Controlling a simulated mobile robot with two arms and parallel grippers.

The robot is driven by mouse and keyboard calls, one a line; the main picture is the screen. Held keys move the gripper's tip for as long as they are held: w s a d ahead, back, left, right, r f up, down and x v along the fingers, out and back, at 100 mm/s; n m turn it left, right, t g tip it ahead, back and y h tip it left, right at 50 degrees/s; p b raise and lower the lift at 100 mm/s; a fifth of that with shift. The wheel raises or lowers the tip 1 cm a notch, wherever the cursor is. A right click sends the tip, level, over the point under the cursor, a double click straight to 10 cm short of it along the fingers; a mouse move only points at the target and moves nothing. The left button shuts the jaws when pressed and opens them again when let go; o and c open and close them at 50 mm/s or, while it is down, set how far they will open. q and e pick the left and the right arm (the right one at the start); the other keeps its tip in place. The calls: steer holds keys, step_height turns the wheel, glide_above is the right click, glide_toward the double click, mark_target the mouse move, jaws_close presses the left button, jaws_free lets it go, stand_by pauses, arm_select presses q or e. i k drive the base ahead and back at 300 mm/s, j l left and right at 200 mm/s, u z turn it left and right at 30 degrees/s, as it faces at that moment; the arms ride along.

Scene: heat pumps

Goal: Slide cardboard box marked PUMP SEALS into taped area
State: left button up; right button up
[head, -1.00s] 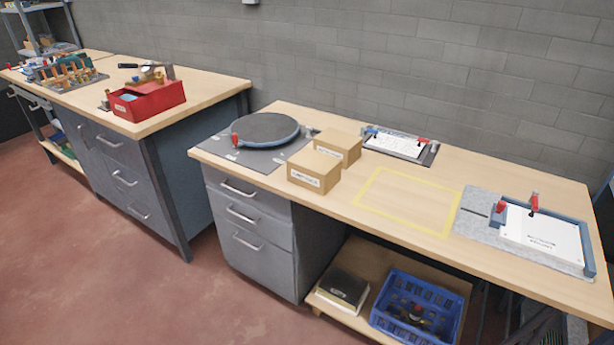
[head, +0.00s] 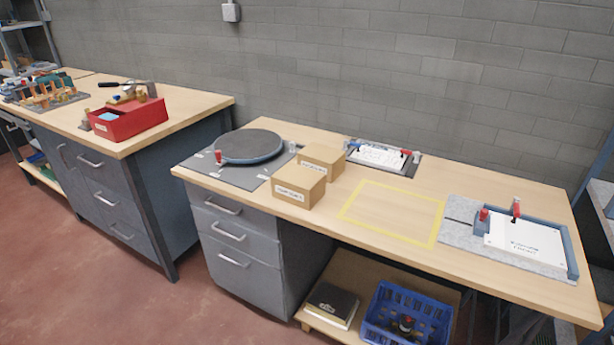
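Two small brown cardboard boxes stand close together on the wooden bench. The front box (head: 299,188) and the back box (head: 322,161) each have a white label on the side, too small to read for certain, so I cannot tell which is marked PUMP SEALS. The taped area (head: 394,212) is a yellow outline on the bench top to the right of the boxes. It is empty, and both boxes are outside it. Neither of my grippers shows in the head view.
A dark round turntable (head: 249,145) on a grey plate is left of the boxes. A clipboard-like fixture (head: 382,157) lies behind them. A grey mat (head: 470,238) with a white sheet lies right of the tape. A blue crate (head: 405,312) sits on the lower shelf.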

mark_target(297, 185)
steer(key=j+z, duration=0.1)
steer(key=z, duration=0.7)
steer(key=i+j+z, duration=0.15)
steer(key=j+z, duration=0.65)
steer(key=j, duration=0.25)
steer(key=j+z, duration=0.35)
steer(key=j, duration=0.2)
